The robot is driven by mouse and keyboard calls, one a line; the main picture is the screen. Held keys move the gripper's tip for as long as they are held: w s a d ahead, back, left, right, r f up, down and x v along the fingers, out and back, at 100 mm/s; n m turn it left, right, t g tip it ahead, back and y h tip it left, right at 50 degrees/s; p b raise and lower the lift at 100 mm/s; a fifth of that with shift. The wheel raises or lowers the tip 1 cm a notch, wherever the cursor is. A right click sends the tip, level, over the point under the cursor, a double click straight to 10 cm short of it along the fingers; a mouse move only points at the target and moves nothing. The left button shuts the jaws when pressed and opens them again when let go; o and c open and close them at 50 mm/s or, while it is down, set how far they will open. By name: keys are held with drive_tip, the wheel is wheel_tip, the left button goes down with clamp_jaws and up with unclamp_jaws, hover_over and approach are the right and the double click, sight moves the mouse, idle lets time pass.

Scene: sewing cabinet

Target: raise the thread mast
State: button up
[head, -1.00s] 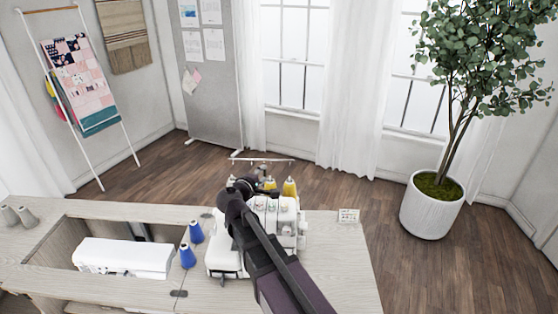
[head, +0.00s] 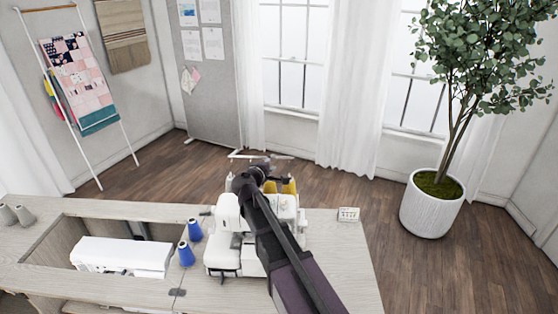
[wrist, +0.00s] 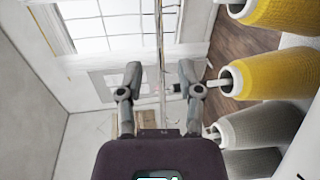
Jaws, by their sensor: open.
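The thread mast (head: 240,155) shows in the head view as a thin pale crossbar behind the white overlock machine (head: 222,258), with its middle hidden by my arm. In the wrist view, a thin mast rod (wrist: 158,45) runs up the picture between my fingers. My gripper (wrist: 160,78) is open, with one finger on each side of the rod in that view. I cannot tell whether either finger touches it. In the head view my gripper (head: 266,168) is above the back of the machine, close to the crossbar, and partly hidden.
Yellow thread cones (wrist: 275,85) and grey cones (wrist: 262,125) stand close to the right of my gripper. Blue spools (head: 187,254), a white sewing machine (head: 120,256) and a small card (head: 348,215) are on the cabinet (head: 345,265). Open floor lies behind it.

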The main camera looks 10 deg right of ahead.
drive_tip(key=shift+b+x, duration=0.4)
drive_tip(key=shift+x, duration=2.65)
clamp_jaws()
